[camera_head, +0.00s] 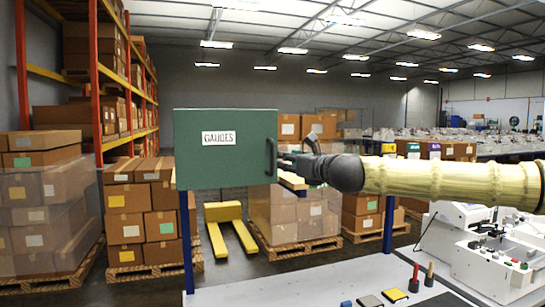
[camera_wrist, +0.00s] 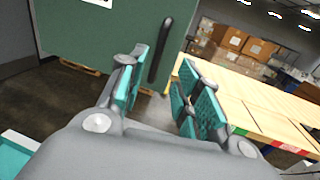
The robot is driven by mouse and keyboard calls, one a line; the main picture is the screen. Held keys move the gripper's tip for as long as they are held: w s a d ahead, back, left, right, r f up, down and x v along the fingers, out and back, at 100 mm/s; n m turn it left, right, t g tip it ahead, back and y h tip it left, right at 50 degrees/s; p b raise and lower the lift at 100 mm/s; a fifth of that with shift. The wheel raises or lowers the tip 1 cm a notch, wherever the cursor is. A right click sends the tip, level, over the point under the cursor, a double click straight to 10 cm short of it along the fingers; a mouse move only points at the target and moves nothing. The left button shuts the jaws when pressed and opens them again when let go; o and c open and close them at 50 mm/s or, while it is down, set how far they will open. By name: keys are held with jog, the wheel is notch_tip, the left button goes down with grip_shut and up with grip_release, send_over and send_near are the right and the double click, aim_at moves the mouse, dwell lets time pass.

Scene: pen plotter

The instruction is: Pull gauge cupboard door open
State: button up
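The green gauge cupboard (camera_head: 225,175) hangs left of centre in the head view, with a white GAUGES label on its door. The door looks flat with the front, and I see no gap. Its dark vertical bar handle (camera_head: 271,160) is near the right edge. My gripper (camera_head: 286,160) reaches in from the right, with its tips close to the handle. In the wrist view the handle (camera_wrist: 160,50) stands ahead of and between the two teal-padded fingers, nearer the left one. The fingers are apart, and I cannot tell whether either touches the handle.
A grey bench (camera_head: 330,280) with small coloured pieces lies below, with a white machine (camera_head: 490,245) at the right. A light wooden surface (camera_wrist: 255,105) lies right of my fingers in the wrist view. Boxes on pallets and an orange rack (camera_head: 100,80) stand behind.

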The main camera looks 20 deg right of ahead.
aim_at(273, 157)
jog(key=shift+p+x, duration=1.9)
jog(key=shift+x, duration=3.2)
jog(key=shift+a+f, duration=0.1)
grip_shut()
